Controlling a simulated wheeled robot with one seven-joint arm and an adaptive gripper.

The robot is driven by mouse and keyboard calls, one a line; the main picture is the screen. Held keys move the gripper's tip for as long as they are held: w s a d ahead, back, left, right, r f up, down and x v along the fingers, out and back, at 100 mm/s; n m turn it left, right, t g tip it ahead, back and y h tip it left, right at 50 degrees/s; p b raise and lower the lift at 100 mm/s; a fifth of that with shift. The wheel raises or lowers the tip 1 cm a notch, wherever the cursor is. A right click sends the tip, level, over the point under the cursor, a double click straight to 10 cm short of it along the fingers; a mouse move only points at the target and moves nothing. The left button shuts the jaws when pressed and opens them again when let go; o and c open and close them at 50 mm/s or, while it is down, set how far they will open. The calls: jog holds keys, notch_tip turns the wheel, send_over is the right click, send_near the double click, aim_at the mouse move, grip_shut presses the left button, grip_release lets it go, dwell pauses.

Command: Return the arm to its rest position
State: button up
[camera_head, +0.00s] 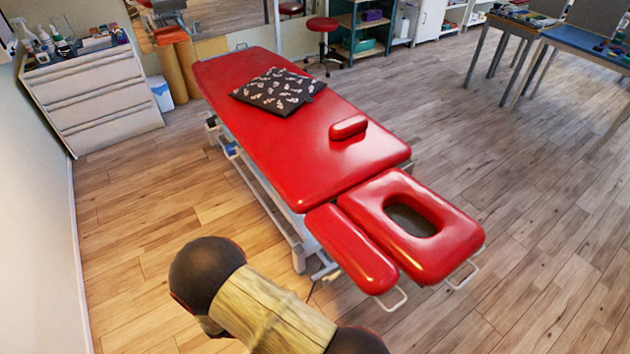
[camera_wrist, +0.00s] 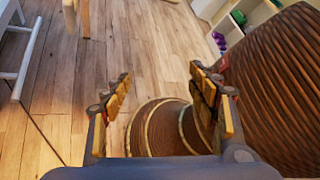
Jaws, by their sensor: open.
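My gripper (camera_wrist: 162,95) shows in the wrist view with its two fingers wide apart and nothing held between them. Below and beyond the fingers is a round brown ribbed thing with light bands (camera_wrist: 160,128); I cannot tell what it is or how far it is from the fingers. In the head view, part of my arm (camera_head: 270,310) shows at the bottom, bent low in front of the red treatment table (camera_head: 260,140). My gripper is out of the head view.
A patterned dark cushion (camera_head: 278,91) and small red bolster (camera_head: 348,127) lie on the table. A drawer cabinet (camera_head: 95,95) stands left, a red stool (camera_head: 322,25) behind, blue-topped tables (camera_head: 590,42) right. In the wrist view, a brown woven surface (camera_wrist: 275,90) is close on the right.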

jog(key=d+r+m+g+y, duration=0.25)
jog(key=r+m+y, duration=0.25)
jog(key=r+m, duration=0.55)
jog(key=d+r+m+g+y, duration=0.1)
jog(key=d+r+m+y, duration=0.35)
jog(key=r, duration=0.85)
jog(key=s+d+r+m+t+y, duration=0.1)
jog(key=d+r+m+t, duration=0.3)
jog(key=r, duration=0.5)
jog(key=s+d+r+m+t+y, duration=0.2)
jog(key=d+r+m, duration=0.4)
jog(key=d+r, duration=0.3)
jog(key=shift+s+r+m+t, duration=0.2)
jog(key=shift+r+m+t, duration=0.2)
jog(key=shift+r+t, duration=0.45)
